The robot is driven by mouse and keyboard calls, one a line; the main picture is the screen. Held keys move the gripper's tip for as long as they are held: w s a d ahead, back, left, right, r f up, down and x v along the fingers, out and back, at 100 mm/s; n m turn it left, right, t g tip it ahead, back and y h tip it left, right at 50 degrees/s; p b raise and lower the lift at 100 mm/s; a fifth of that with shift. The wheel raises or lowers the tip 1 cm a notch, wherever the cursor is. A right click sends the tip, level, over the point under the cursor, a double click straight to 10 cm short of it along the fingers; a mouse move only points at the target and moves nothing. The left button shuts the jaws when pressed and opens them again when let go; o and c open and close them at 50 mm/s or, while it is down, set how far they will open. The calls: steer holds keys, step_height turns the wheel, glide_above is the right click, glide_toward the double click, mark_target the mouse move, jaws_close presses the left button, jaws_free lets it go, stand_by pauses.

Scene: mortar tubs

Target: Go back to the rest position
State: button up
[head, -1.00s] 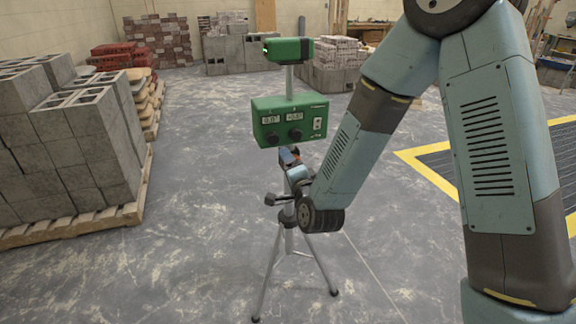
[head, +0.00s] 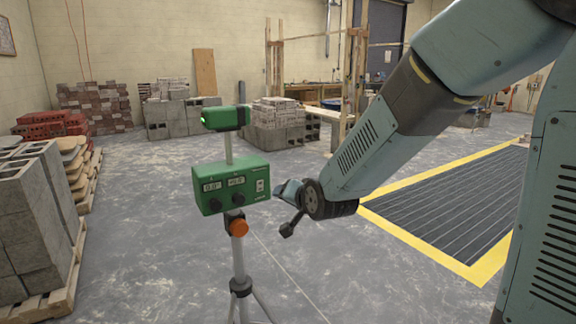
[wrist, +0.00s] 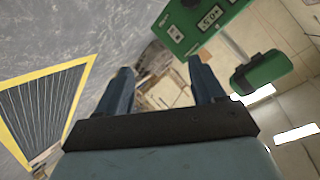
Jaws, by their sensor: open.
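My gripper (head: 280,190) is at the right edge of the green instrument box (head: 230,188) in the head view, its fingers partly hidden behind my wrist. In the wrist view my gripper (wrist: 160,68) is open, with nothing between its two blue fingers. The green box (wrist: 200,20) shows there beyond the fingertips, apart from them as far as I can tell. The box has two small displays and dark knobs. It sits on a tripod (head: 239,262) with an orange knob (head: 239,227). A green head (head: 224,118) with a lit end tops its post.
Grey blocks on a pallet (head: 58,300) stand at the left. More block stacks (head: 280,125) and a wooden frame (head: 350,80) stand at the back. A yellow-bordered dark grating (head: 455,200) lies at the right. The floor around the tripod is open.

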steer(key=s+d+r+n+g+h, duration=0.1)
steer(key=s+d+r+h, duration=0.1)
steer(key=s+d+r, duration=0.3)
steer(key=s+d+r+n+g+h, duration=0.15)
steer(key=s+d, duration=0.25)
steer(key=d, duration=0.4)
steer(key=s+d+r+g, duration=0.1)
steer(key=s+d+g, duration=0.1)
steer(key=s+d, duration=0.3)
steer(key=s+d+r+g+h, duration=0.1)
steer(key=s+d, duration=0.4)
steer(key=s, duration=0.6)
steer(key=shift+g, duration=0.35)
